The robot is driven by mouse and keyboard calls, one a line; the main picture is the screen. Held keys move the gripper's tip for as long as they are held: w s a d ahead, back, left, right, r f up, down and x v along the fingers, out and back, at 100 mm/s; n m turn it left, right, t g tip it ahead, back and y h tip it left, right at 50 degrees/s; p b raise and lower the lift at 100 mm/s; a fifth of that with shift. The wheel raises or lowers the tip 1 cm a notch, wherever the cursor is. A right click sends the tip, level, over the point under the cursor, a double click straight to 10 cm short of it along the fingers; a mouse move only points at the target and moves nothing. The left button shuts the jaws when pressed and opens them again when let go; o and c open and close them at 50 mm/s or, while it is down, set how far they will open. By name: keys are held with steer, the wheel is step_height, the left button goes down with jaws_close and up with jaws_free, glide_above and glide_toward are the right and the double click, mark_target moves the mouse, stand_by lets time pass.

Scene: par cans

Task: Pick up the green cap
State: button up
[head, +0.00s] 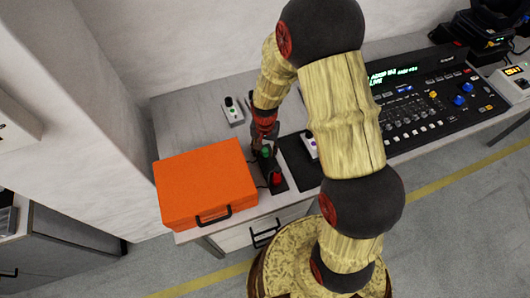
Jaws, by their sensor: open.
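The green cap (266,153) is a small green spot on a dark box (277,188) that stands on the table just right of the orange case. A red cap (276,178) sits nearer on the same dark box. My gripper (262,145) is open and points down right at the green cap, with its fingers close around or beside it. The fingers partly hide the cap, and I cannot tell whether they touch it.
The orange case (205,183) stands close on the left. A small light box (232,112) lies behind. A black mat (299,160) with a pale device (311,146) is on the right, partly behind my arm. A mixing console (430,105) fills the table's right side.

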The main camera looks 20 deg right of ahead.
steer(key=shift+c, duration=0.6)
jaws_close()
steer(key=shift+r, duration=0.15)
steer(key=shift+r+p, duration=0.35)
steer(key=shift+r, duration=0.3)
steer(key=s+a+r+p, duration=0.4)
steer(key=s+r+p, duration=0.2)
steer(key=s+r, duration=0.7)
steer(key=shift+s+r, duration=0.25)
steer(key=shift+r, duration=0.5)
